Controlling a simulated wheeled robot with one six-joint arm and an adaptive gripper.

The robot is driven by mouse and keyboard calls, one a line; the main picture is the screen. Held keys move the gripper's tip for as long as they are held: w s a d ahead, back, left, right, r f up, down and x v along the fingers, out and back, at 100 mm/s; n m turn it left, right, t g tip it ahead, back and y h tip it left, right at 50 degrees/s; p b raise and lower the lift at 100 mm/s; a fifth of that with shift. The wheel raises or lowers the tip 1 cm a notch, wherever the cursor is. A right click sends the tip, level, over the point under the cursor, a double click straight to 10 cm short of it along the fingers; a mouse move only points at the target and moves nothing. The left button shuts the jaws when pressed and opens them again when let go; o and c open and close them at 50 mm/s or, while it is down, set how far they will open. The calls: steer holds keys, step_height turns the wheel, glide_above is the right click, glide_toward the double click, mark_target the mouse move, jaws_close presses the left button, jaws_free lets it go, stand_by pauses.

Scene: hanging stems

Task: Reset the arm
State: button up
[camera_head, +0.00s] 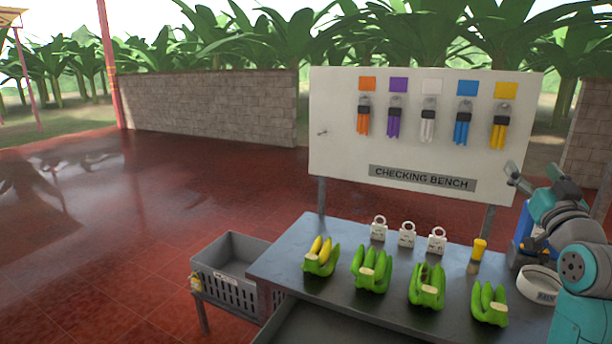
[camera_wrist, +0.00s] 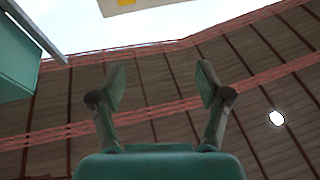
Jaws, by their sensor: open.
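My gripper (camera_wrist: 160,90) is open and empty in the wrist view, its two fingers apart and pointing up at the roof. In the head view my gripper (camera_head: 515,175) is at the right, raised above the bench and beside the lower right edge of the white board. The teal arm is folded at the right edge and hides part of what stands behind it. Nothing is held.
A grey crate (camera_head: 225,280) stands left. The red floor (camera_head: 110,220) is clear.

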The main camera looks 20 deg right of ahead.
steer(key=w+a+f+y, duration=0.1)
steer(key=w+a+f, duration=0.1)
steer(key=a+f, duration=0.5)
steer(key=w+a+f+y, duration=0.1)
steer(key=w+a+f, duration=0.15)
steer(key=f, duration=0.95)
steer(key=s+a+f+n+y, duration=0.1)
steer(key=s+a+f+y, duration=0.3)
steer(key=a+f, duration=1.1)
steer(key=s+a+f+n+g+y, duration=0.1)
steer(key=s+a+f+n+y, duration=0.1)
steer(key=s+a+f, duration=0.9)
steer(key=s+a+n+y, duration=0.1)
steer(key=s+a, duration=0.2)
steer(key=s, duration=0.4)
steer(key=s+a+n+g+y, duration=0.1)
steer(key=s+a+y, duration=0.1)
steer(key=s+a, duration=0.2)
steer(key=s+a+r+n+g+y, duration=0.1)
steer(key=s+a+n, duration=0.1)
steer(key=s, duration=0.7)
steer(key=shift+s+a+y, duration=0.3)
steer(key=shift+s+a, duration=0.05)
steer(key=shift+a, duration=0.35)
